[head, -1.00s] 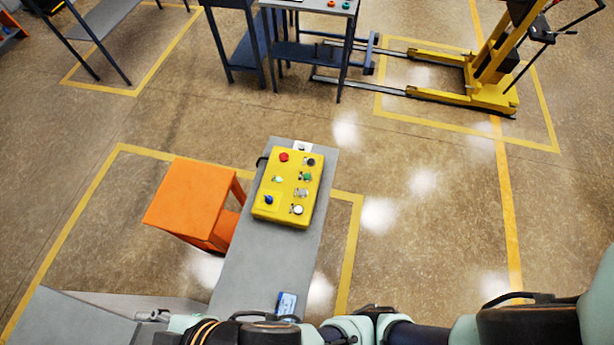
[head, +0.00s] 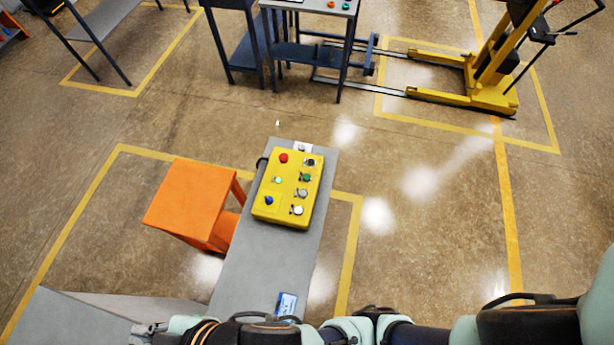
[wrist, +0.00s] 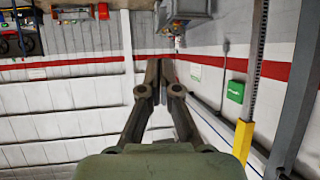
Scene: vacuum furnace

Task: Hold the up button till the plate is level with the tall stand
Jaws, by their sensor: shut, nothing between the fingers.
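A yellow control box (head: 287,188) lies on a narrow grey bench top (head: 262,258) in the head view. It carries several buttons: a red one (head: 284,158), a green one (head: 306,177), a blue one (head: 269,200), and black, grey and white ones. Their labels are too small to read, so I cannot tell which is the up button. My gripper (wrist: 159,66) is shut and empty in the wrist view, facing a white wall, with no button near its fingertips. I cannot make out for certain the plate or the tall stand.
An orange stand (head: 190,200) is left of the bench. A yellow stacker (head: 485,80) stands at the back right, beside dark tables (head: 310,55). A small blue-and-white card (head: 286,304) lies at the bench's near end. The floor right of the bench is clear.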

